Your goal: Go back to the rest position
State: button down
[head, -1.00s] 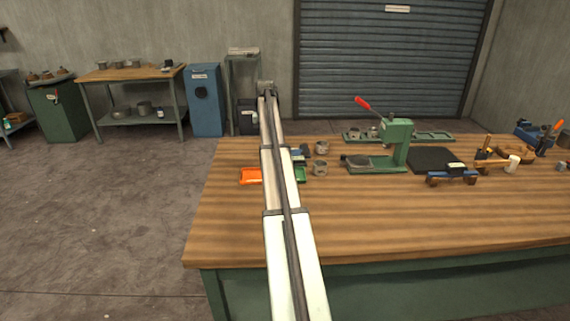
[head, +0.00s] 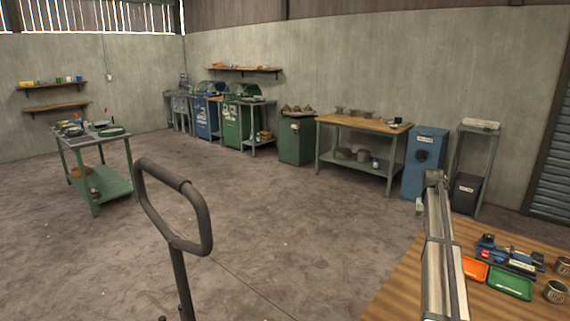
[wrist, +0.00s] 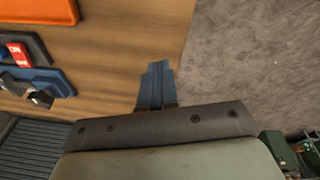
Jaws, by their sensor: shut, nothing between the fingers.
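My gripper (wrist: 158,68) shows in the wrist view with its two blue-grey fingers together and nothing between them. It is above the edge of the wooden workbench (wrist: 125,35), with bare concrete floor to the right. In the head view my arm reaches up from the lower right. The far end of the arm (head: 434,180) is near the bench's left corner, but the fingers cannot be made out there.
An orange tray (head: 474,270), a green tray (head: 510,283), a blue tool (head: 505,252) and metal cups (head: 556,291) lie right of my arm. A blue cabinet (head: 424,163) stands behind. A grey handle (head: 172,205) rises in front; open floor surrounds it.

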jog(key=s+a+f+n+y, duration=0.1)
jog(key=a+f+n, duration=0.1)
jog(key=a+f, duration=0.85)
jog(key=s+a+f+n, duration=0.25)
jog(key=a+f, duration=0.35)
jog(key=a, duration=1)
jog(key=s+a+f+n+y, duration=0.1)
jog(key=a+f+n, duration=0.1)
jog(key=a+f, duration=0.9)
jog(key=s+a+f+n+y, duration=0.15)
jog(key=s+a, duration=0.25)
jog(key=a, duration=0.4)
jog(key=s+a+f+n+h, duration=0.1)
jog(key=s+a+f, duration=0.2)
jog(key=s+a, duration=0.35)
jog(key=s+d+f+m+g, duration=0.1)
jog(key=s+d+f+g, duration=0.1)
jog(key=s+f, duration=0.75)
jog(key=s+d+f+g, duration=0.25)
jog(key=s+f, duration=0.45)
jog(key=s, duration=0.6)
jog(key=s+d+f+m+g, duration=0.1)
jog(key=s+d, duration=0.1)
jog(key=s, duration=1)
jog(key=s+d+f+m+g, duration=0.1)
jog(key=s+d+f+g, duration=0.1)
jog(key=s, duration=1)
jog(key=shift+s+d+f, duration=0.25)
jog(key=shift+s+d, duration=0.05)
jog(key=shift+d, duration=0.55)
